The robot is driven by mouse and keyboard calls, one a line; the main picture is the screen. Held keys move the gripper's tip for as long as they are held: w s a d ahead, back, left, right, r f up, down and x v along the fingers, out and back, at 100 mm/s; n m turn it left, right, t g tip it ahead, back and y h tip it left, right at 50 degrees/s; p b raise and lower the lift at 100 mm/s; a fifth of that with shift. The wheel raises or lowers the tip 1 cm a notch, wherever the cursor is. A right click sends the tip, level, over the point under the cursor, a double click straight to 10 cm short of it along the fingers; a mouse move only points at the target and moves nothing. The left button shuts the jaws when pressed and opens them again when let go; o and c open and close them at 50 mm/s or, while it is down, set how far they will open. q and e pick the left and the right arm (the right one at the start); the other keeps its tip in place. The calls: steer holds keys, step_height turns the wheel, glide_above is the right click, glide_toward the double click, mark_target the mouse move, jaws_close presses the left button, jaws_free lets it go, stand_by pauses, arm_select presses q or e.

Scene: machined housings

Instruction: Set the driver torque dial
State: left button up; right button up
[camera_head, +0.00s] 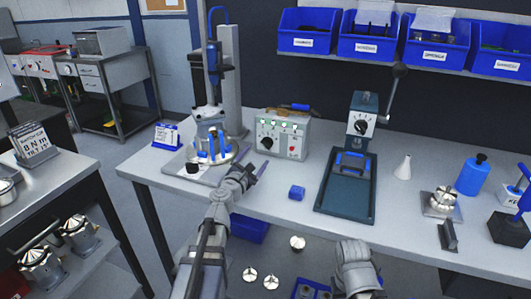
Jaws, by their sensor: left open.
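A grey-green control box (284,135) stands on the bench with a black dial (267,142), small lit indicators and red and green buttons on its front. A second black-pointer dial on a white face (360,125) sits on the head of a dark lever press (364,104). Which dial belongs to the driver is not labelled readably. A blue driver-like tool (212,58) hangs upright on the stand at left. My left gripper (257,172) is open over the bench, in front of and left of the control box, apart from the dial.
A fixture with blue parts (212,145) stands left of my left gripper. A white cone (403,167), a blue bottle (471,175) and metal parts stand at right. Blue bins (308,42) line the shelf above.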

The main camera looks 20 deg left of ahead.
mark_target(266, 144)
arm_select(q)
steer(key=shift+w+f, duration=0.15)
steer(key=shift+f, duration=0.05)
steer(key=shift+w, duration=0.15)
steer(key=w, duration=0.7)
steer(key=shift+w+d, duration=0.15)
steer(key=shift+w, duration=0.15)
steer(key=shift+s, duration=0.1)
steer(key=shift+c, duration=0.2)
jaws_close()
